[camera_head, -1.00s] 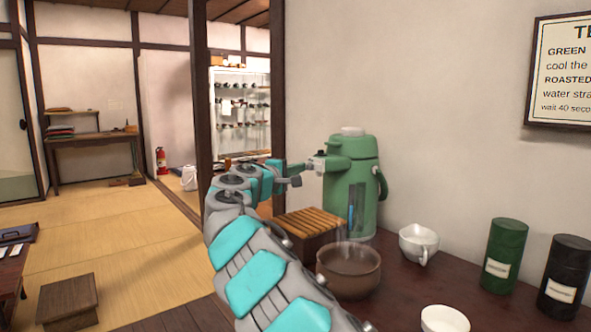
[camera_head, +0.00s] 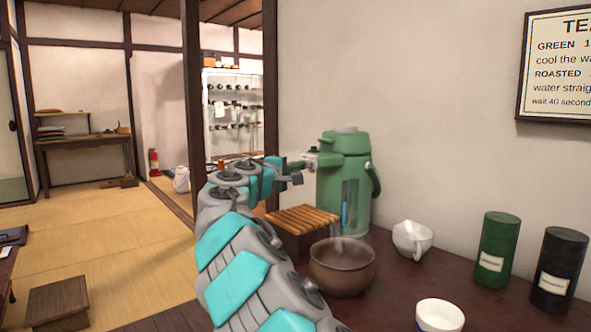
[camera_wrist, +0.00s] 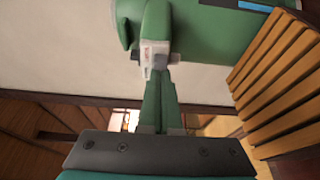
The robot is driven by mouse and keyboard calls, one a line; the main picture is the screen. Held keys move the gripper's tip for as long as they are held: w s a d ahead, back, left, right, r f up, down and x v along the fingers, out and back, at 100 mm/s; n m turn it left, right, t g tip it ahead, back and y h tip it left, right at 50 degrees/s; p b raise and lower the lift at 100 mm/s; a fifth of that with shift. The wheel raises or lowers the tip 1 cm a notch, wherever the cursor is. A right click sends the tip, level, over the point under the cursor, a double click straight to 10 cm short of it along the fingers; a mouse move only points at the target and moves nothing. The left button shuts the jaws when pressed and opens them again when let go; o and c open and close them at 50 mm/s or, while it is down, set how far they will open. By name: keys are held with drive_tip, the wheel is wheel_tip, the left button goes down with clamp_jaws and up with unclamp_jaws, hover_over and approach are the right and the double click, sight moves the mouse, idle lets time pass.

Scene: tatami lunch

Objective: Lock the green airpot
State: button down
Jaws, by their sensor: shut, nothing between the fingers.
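The green airpot (camera_head: 358,172) stands upright on the dark table, its spout side toward my arm. A small light-grey piece with a red mark (camera_wrist: 153,56) sits at the front of its green head in the wrist view. I cannot tell its lock setting. My gripper (camera_head: 308,160) is at the spout end of the airpot's head. Its shut, empty fingers also show in the wrist view (camera_wrist: 159,76), with their tips just at the grey piece. I cannot tell whether they touch it.
A slatted wooden stand (camera_head: 300,218) is beside the airpot, below my gripper. A brown bowl (camera_head: 342,272) with faint pale wisps above it stands in front.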

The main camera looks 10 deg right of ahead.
drive_tip(key=v, duration=0.7)
drive_tip(key=shift+s+a+b, duration=0.25)
drive_tip(key=shift+s+b, duration=0.05)
drive_tip(key=shift+b, duration=0.1)
drive_tip(key=shift+s, duration=0.1)
